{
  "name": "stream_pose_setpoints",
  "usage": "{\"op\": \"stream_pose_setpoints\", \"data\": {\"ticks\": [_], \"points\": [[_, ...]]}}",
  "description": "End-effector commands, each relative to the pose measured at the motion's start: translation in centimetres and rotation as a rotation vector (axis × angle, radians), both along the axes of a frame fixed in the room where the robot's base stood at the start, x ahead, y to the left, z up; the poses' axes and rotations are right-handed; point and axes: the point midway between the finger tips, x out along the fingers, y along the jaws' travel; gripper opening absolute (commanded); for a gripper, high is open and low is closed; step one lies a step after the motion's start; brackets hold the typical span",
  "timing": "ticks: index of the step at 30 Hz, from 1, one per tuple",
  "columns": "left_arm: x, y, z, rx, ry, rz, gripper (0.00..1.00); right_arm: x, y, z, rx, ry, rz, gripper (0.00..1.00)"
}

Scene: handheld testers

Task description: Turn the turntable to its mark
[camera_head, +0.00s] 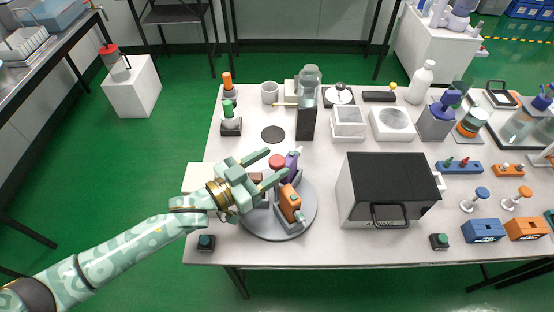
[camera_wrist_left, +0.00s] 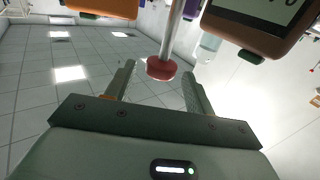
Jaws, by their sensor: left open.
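The turntable (camera_head: 307,218) is a round grey disc near the front left of the white table. An orange tester (camera_head: 290,201) and a purple tester (camera_head: 292,166) stand on it. A red knob (camera_head: 277,161) shows between the fingers of my left gripper (camera_head: 274,166). In the left wrist view the red knob (camera_wrist_left: 161,69) sits on a grey rod, and the left gripper (camera_wrist_left: 160,80) has its fingers apart on either side, with gaps visible. Part of the turntable is hidden under my left arm. I cannot make out the mark. My right gripper is not in view.
A black-topped box (camera_head: 385,178) with a handle stands close right of the turntable. A small dark block with a green button (camera_head: 206,242) sits at the front left. Behind are a dark flat disc (camera_head: 273,134) and a clear bottle on a black stand (camera_head: 306,122).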

Motion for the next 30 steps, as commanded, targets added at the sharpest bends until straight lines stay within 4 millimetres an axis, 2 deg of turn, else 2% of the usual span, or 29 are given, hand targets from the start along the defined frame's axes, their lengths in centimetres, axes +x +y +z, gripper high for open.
{"op": "stream_pose_setpoints", "data": {"ticks": [6,15,17,21,30], "points": [[1.4,-1.8,0.0,-0.001,0.001,0.000,0.54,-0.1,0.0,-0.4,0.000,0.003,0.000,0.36],[1.5,-2.0,0.0,-0.001,0.001,0.000,0.54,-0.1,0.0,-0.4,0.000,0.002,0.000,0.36],[1.5,-2.0,0.0,-0.001,0.001,0.000,0.40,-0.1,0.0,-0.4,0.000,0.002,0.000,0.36],[1.5,-2.0,0.0,-0.001,0.001,0.000,0.01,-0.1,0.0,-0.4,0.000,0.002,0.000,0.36],[1.5,-1.5,0.1,0.000,0.000,0.000,0.00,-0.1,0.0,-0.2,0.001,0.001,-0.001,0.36]]}}
